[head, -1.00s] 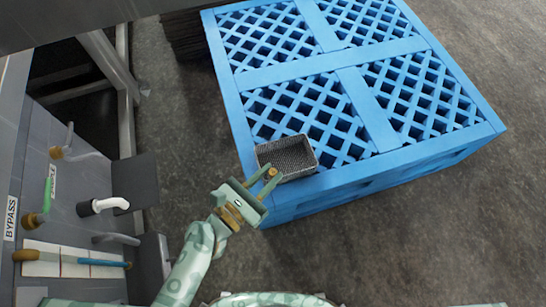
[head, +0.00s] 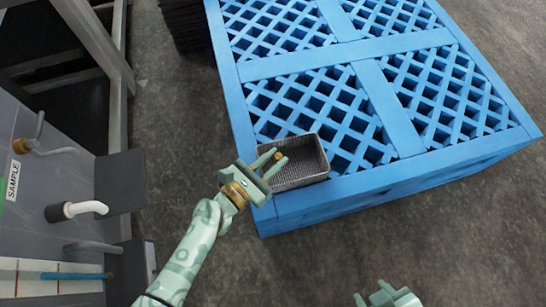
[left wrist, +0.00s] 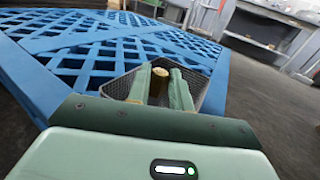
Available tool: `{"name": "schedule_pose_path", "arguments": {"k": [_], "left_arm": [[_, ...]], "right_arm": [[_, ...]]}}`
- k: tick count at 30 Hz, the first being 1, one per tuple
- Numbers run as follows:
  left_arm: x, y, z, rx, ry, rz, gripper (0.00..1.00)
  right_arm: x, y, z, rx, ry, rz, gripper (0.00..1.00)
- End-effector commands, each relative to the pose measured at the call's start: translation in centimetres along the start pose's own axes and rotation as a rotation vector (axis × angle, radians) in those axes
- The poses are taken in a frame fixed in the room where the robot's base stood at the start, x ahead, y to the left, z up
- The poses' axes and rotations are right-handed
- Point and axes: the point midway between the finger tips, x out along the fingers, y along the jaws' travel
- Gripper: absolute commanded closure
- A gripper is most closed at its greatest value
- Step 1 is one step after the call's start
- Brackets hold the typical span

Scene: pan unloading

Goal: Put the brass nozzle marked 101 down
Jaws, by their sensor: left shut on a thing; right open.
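A small brass nozzle (head: 278,155) is between the fingertips of my left gripper (head: 270,161), which is shut on it. It also shows in the left wrist view (left wrist: 160,76) as a round brass end between the two green fingers. No marking on it can be read. The nozzle is over the near left part of a grey mesh basket (head: 302,172); I cannot tell whether it touches the basket floor. The basket stands on the corner of a blue pallet (head: 350,190). My right gripper (head: 382,297) is open and empty at the bottom edge of the head view.
A grey panel with a SAMPLE label (head: 13,180), a white bent spout (head: 85,209) and a blue-tipped rod (head: 75,276) stands at the left. Dark stacked slabs (head: 187,22) lie behind. The floor right of my left arm is clear.

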Motion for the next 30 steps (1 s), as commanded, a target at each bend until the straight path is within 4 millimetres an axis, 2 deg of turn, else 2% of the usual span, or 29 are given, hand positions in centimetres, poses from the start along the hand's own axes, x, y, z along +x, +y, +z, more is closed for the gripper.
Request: {"name": "schedule_pose_path", "arguments": {"k": [8, 23, 24, 25, 26, 30], "left_arm": [[0.0, 0.0, 0.1, 0.002, -0.002, 0.000, 1.00], [0.0, 0.0, -1.2, 0.001, -0.002, 0.000, 1.00], [0.0, 0.0, -1.2, 0.001, -0.002, 0.000, 0.71], [0.0, 0.0, -1.2, 0.001, -0.002, 0.000, 0.62], [0.0, 0.0, -1.2, 0.001, -0.002, 0.000, 0.57], [0.0, 0.0, -1.2, 0.002, -0.001, 0.000, 0.57]], "right_arm": [[-0.1, 0.0, -0.3, 0.006, 0.012, 0.000, 0.57], [-0.1, 0.0, -0.3, 0.005, 0.010, 0.001, 0.57], [-0.1, 0.0, -0.3, 0.005, 0.010, 0.001, 0.57], [-0.1, 0.0, -0.3, 0.005, 0.010, 0.001, 0.57], [-0.1, 0.0, -0.3, 0.005, 0.010, 0.001, 0.57], [-0.1, 0.0, -0.3, 0.005, 0.009, 0.001, 0.57]]}}
